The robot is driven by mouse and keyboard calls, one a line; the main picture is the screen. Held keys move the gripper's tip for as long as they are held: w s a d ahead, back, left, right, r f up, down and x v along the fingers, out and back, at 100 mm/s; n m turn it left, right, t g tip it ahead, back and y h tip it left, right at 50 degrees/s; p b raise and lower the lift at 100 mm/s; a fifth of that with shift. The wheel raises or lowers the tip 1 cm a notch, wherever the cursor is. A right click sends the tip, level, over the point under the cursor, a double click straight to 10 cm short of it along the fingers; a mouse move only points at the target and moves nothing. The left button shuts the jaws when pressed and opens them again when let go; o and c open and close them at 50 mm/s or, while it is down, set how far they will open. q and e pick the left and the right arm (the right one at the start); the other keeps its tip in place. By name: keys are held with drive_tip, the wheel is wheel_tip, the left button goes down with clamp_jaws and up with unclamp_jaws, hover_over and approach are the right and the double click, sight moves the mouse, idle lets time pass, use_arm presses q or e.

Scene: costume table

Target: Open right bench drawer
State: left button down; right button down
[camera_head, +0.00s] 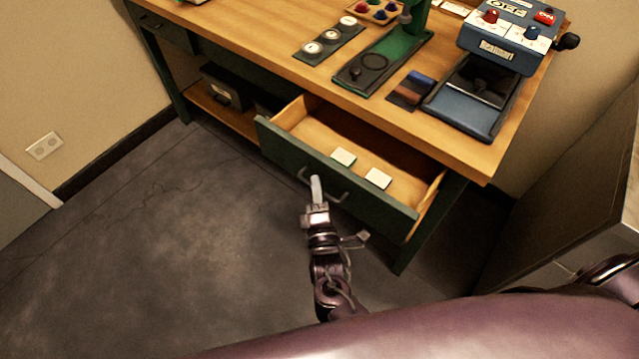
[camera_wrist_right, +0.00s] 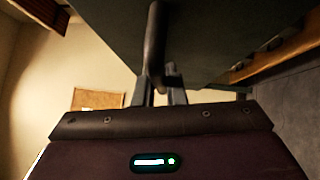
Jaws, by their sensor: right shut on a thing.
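The right bench drawer (camera_head: 300,160) is pulled out from under the wooden bench top, with its green front standing well clear of the bench. Two small pale cards lie inside: one (camera_head: 343,157) and another (camera_head: 378,178). My right gripper (camera_head: 316,188) is at the drawer's dark handle (camera_head: 335,197) and is shut on it. In the right wrist view, the fingers (camera_wrist_right: 160,95) close on the handle bar (camera_wrist_right: 154,45), and the drawer's dark front fills the upper right. My left gripper is not in view.
The wooden bench top (camera_head: 250,45) holds a green-based stand (camera_head: 385,55), a blue control box (camera_head: 510,40), a dark blue tray (camera_head: 470,110) and a strip of dials (camera_head: 328,42). A dark box (camera_head: 225,85) sits on the lower shelf (camera_head: 240,125). The floor (camera_head: 180,230) at left is clear.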

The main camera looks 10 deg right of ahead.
drive_tip(key=c, duration=1.8)
unclamp_jaws()
drive_tip(key=shift+o, duration=0.2)
drive_tip(key=s+f, duration=0.1)
drive_tip(key=s, duration=0.6)
drive_tip(key=shift+s+a+b, duration=0.4)
drive_tip(key=shift+f, duration=0.1)
drive_tip(key=s+d+f+m+g+y, duration=0.1)
drive_tip(key=s+d+f+m+g, duration=0.2)
drive_tip(key=f, duration=0.9)
drive_tip(key=s+d+f+m+g+y, duration=0.1)
drive_tip(key=s+f+m+g+y, duration=0.3)
drive_tip(key=f, duration=0.9)
drive_tip(key=s+d+f+m+g+h, duration=0.1)
drive_tip(key=s+d+f+m+g, duration=0.2)
drive_tip(key=s+f, duration=0.2)
drive_tip(key=s+d+f+m+g, duration=0.3)
drive_tip(key=s+f+g, duration=0.1)
drive_tip(key=s, duration=0.6)
drive_tip(key=s+d+f+m+g+h, duration=0.1)
drive_tip(key=s+d+f+m+g, duration=0.1)
drive_tip(key=s+f, duration=0.4)
drive_tip(key=s+d+g, duration=0.1)
drive_tip(key=s+g, duration=0.1)
drive_tip(key=shift+s+d+m+h, duration=0.25)
drive_tip(key=shift+s+m+h, duration=0.05)
drive_tip(key=shift+s+m, duration=0.1)
